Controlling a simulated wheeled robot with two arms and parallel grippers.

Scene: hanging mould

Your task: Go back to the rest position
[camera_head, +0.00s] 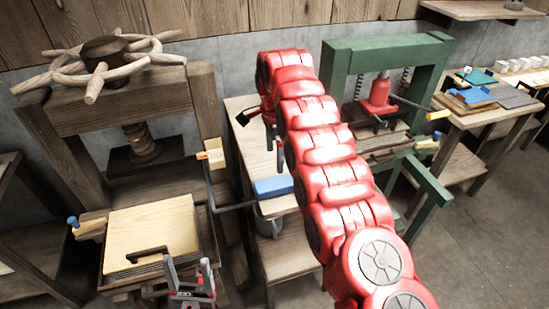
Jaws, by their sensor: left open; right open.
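My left gripper (187,275) is at the bottom left, its two fingers apart and pointing up, with nothing between them. It is in front of the pale wooden board on the wooden press. My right arm, red and segmented, reaches from the bottom right up to the top middle. My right gripper (256,120) is at its far end, small and dark, over the middle table. It is partly hidden by the arm, and I see nothing held in it.
A wooden screw press (120,110) stands at left with a pale board (152,232) on it. A blue block (273,187) and metal mug (268,226) are on the middle table. A green press (385,55) stands behind the arm. A side table (462,120) stands right. Floor is clear at bottom right.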

